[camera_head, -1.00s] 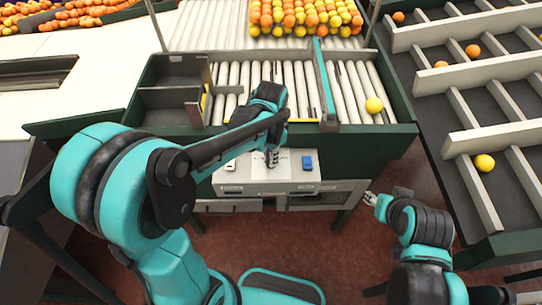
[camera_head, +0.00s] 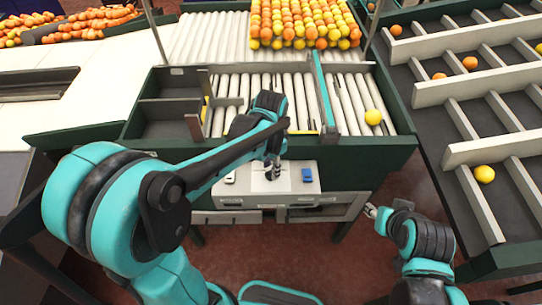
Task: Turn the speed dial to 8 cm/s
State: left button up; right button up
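A light grey control panel (camera_head: 297,187) sits on the front of the roller table. My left gripper (camera_head: 271,174) points down at the middle of the panel, between the two switches. The speed dial cannot be made out; the gripper covers that spot. I cannot tell whether its fingers are open or closed on anything. My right gripper (camera_head: 371,210) is low at the right, apart from the panel, and its finger state is too small to tell.
A yellow fruit (camera_head: 373,117) lies on the rollers right of a teal divider (camera_head: 325,95). Many oranges and yellow fruits (camera_head: 300,22) are massed at the back. A slatted sorting tray (camera_head: 470,95) stands at the right. Drawers (camera_head: 228,217) sit below the panel.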

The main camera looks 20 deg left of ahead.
pick_arm(q)
notch_tip(320, 180, up, 11)
dwell(0.3)
jog(key=shift+f, duration=0.1)
dwell(0.4)
